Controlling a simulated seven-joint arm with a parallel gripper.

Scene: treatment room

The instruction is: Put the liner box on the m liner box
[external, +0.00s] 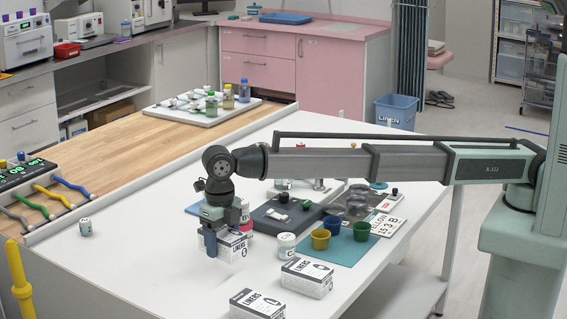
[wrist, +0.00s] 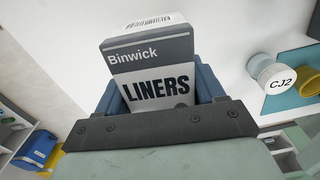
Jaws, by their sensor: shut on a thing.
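My gripper (external: 212,240) is shut on a white and grey liner box (external: 234,246). In the wrist view this box (wrist: 150,62) sits between the two blue fingers and reads "Binwick LINERS". I cannot tell whether its underside is clear of the table. Two more liner boxes lie on the white table to the right and front: one box (external: 307,279) right of the gripper, and another box (external: 257,305) at the picture's lower edge. Their size marks are too small to read, so I cannot tell which is the m liner box.
A white round jar (external: 286,246) stands close right of the held box. A yellow cup (external: 320,239) and a green cup (external: 361,231) stand on a teal mat (external: 345,251). A dark grey tray (external: 270,222) lies behind.

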